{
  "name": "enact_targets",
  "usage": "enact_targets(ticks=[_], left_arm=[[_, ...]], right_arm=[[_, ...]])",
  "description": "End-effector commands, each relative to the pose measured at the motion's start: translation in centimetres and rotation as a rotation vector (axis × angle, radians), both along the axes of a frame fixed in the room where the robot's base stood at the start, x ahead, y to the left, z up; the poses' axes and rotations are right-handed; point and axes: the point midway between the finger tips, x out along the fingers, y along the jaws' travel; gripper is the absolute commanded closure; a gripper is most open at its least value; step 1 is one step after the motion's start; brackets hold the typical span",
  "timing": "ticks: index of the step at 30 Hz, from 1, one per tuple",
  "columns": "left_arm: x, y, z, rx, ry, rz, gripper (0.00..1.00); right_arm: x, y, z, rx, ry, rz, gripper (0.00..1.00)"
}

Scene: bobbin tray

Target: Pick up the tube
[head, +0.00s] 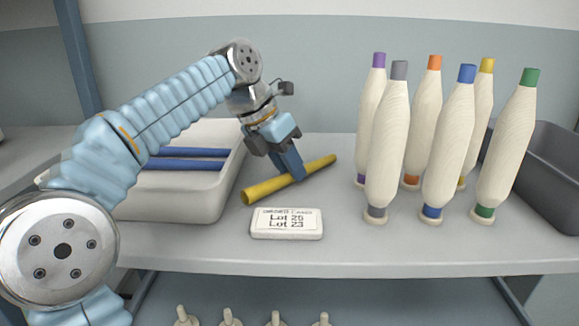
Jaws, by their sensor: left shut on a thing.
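A yellow tube (262,190) is in the middle of the head view, slanting from lower left to upper right above the grey shelf. My left gripper (291,172) comes down on it from above and is shut on it near its middle. Whether the tube still touches the shelf is hard to tell. Blue tubes (185,164) lie in a pale tray (185,207) to the left, behind my left arm. My right gripper does not show.
A white card (287,232) with lot numbers lies in front of the tube. Several tall cream bobbins (387,140) with coloured ends stand to the right, beside a dark grey bin (550,165). Several pegs (276,319) show below the shelf edge.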

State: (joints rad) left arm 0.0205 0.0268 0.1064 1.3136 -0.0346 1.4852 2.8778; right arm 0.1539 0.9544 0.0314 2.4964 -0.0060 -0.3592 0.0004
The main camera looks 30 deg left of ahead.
Motion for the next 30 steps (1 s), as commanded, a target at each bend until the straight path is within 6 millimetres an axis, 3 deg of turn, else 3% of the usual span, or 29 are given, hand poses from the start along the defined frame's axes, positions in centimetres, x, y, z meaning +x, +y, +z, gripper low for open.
enact_targets(ticks=[10,11,13,24,30], left_arm=[[0.0,0.0,-0.4,0.000,-0.001,0.000,1.00],[0.0,0.0,-0.5,0.000,-0.001,0.000,0.75],[0.0,0.0,-0.5,0.000,0.001,0.001,0.66],[0.0,0.1,-0.5,0.002,0.008,0.002,0.66],[-0.7,0.8,2.3,0.001,0.002,0.003,0.66]], right_arm=[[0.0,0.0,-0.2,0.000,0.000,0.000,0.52],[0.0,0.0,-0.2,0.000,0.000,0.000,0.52],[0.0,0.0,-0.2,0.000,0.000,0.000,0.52],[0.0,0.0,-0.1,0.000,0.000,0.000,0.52],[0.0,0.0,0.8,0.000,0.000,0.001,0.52]])
